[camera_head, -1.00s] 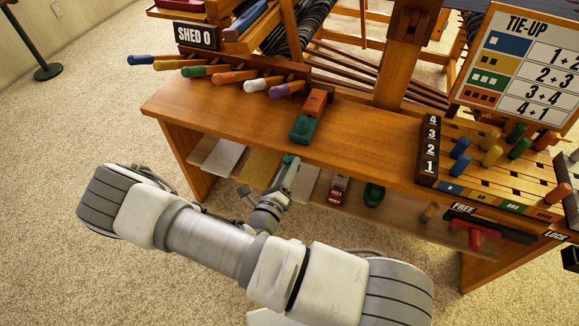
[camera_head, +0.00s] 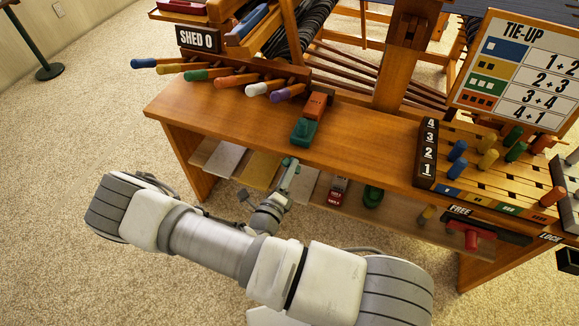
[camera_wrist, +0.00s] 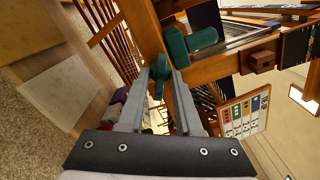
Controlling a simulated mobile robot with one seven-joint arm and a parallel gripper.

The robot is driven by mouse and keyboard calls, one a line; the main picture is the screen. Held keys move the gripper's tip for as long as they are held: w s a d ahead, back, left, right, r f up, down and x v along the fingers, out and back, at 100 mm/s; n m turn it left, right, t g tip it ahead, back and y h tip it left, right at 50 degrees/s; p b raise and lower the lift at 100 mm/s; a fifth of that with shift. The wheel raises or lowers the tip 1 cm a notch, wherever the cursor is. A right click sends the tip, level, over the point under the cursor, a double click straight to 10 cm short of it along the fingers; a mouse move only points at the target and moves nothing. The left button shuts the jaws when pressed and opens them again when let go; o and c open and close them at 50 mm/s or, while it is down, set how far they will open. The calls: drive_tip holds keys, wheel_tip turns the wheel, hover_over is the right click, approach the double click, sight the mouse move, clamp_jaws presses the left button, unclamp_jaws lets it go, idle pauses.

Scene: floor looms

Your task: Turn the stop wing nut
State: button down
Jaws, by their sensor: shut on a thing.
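The teal wing nut (camera_wrist: 157,76) sits between my fingertips in the wrist view. My gripper (camera_wrist: 160,74) is shut on it, with one finger on each side. In the head view my gripper (camera_head: 289,172) is just below the front edge of the bench top, with a small teal part (camera_head: 288,162) at its tip. My fingers partly hide the wing nut, and its exact angle is hard to tell. A larger teal piece (camera_wrist: 176,43) lies beyond the fingertips in the wrist view.
The wooden bench (camera_head: 230,115) carries a green and orange block (camera_head: 305,130). Coloured levers (camera_head: 215,78) stick out at the back left. Pegs (camera_head: 487,158) stand on the right. The lower shelf (camera_head: 400,212) holds small items and a red handle (camera_head: 472,238). Open carpet lies left.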

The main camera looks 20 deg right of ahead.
drive_tip(key=shift+r+n+p, duration=0.1)
drive_tip(key=shift+n+p, duration=1.8)
drive_tip(key=shift+n, duration=3.1)
drive_tip(key=c, duration=0.9)
unclamp_jaws()
drive_tip(key=shift+s, duration=0.1)
